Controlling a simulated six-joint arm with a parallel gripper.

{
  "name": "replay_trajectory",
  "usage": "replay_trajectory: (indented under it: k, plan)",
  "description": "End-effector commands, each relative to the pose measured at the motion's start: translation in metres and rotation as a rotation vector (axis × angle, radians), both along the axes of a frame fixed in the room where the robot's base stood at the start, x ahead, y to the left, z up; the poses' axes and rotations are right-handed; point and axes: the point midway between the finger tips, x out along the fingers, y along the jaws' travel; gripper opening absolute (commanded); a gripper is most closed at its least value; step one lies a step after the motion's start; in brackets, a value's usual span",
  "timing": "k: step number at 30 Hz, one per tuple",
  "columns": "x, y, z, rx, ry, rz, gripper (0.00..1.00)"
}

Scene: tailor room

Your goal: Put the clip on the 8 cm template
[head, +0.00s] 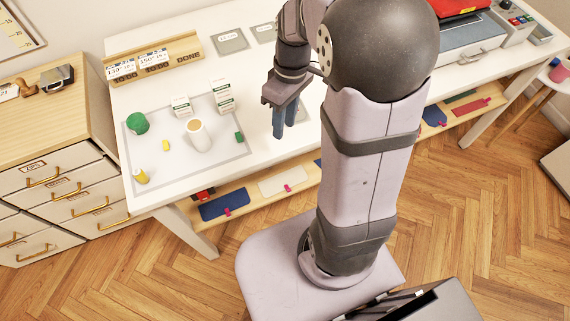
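My gripper (284,124) hangs with its bluish fingers pointing down, over the white table to the right of the grey-edged mat. I cannot tell how far apart the fingers are, and no held object shows. On the mat lie a small yellow piece (166,145) and a small green piece (239,137); either may be the clip, but they are too small to tell. Two grey square plates with white labels, a left one (230,40) and a right one (265,32), lie at the back of the table. They look like templates, but I cannot read their sizes.
A wooden card rack (155,60) stands behind. My arm hides the table's middle right.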

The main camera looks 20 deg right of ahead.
Motion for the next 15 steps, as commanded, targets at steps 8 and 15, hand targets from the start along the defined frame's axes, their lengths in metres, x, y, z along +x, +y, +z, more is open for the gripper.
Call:
replay_trajectory:
  k: [8, 15]
  plan:
    - [-0.069, 0.034, -0.02, -0.101, -0.01, -0.375, 0.3]
    - [-0.095, 0.041, -0.031, -0.124, -0.025, -0.527, 0.3]
